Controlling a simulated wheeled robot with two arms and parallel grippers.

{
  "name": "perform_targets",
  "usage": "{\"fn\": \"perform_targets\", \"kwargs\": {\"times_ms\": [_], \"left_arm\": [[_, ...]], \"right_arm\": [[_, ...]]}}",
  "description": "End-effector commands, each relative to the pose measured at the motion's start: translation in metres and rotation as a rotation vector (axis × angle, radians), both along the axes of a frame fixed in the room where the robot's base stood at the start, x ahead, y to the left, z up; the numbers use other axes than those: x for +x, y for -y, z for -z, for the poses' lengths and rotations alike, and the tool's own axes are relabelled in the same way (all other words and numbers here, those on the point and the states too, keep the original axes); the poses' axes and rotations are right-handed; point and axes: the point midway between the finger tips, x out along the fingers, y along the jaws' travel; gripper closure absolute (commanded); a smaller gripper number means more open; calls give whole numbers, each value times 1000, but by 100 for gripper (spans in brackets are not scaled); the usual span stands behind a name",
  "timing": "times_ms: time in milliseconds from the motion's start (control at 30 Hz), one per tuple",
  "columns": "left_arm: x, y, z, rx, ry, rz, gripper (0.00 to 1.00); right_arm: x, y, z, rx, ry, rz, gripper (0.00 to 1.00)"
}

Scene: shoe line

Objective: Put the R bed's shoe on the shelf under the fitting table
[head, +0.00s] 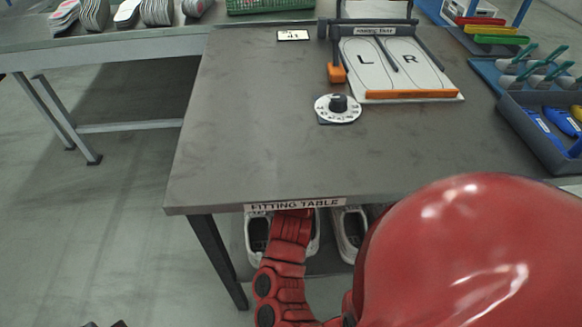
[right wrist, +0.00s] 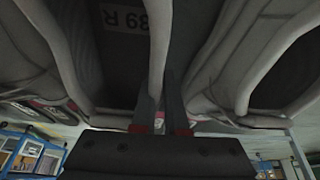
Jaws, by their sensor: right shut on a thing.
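The fitting table (head: 240,120) has an empty bed marked L (head: 364,72) and an empty bed marked R (head: 408,72). White shoes with dark openings show below its front edge: one left of my right arm (head: 256,240), one to its right (head: 350,232). A white edge beside the arm may belong to another shoe. In the right wrist view, my right gripper (right wrist: 166,115) is shut on the pale rim of a shoe (right wrist: 158,45), with a "39 R" label in the dark opening beside it. Dark tips at the head view's bottom left may be my left gripper (head: 105,324).
The dial (head: 338,108) and an orange-ended lever (head: 336,72) sit on the tabletop. Trays of tools (head: 545,115) stand at the right. A bench with insoles (head: 95,12) and a green crate (head: 270,4) is behind. A table leg (head: 218,260) stands left of my right arm.

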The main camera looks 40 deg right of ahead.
Motion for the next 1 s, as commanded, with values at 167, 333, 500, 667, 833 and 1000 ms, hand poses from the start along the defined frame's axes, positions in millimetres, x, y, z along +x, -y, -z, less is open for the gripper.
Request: {"fn": "perform_targets", "kwargs": {"times_ms": [167,333,500,667,833,1000], "left_arm": [[0,0,-1,0,0,0,100],[0,0,0,1,1,-1,100],[0,0,0,1,1,-1,100],[0,0,0,1,1,-1,100],[0,0,-6,-3,-1,-1,100],[1,0,-19,-9,-6,1,100]], "right_arm": [[0,1,-2,-2,1,0,100],[0,0,1,-1,0,0,78],[0,0,1,-1,0,0,59],[0,0,1,-1,0,0,59],[-2,-1,-10,-3,3,0,59],[-11,-6,-40,-4,4,-1,59]]}}
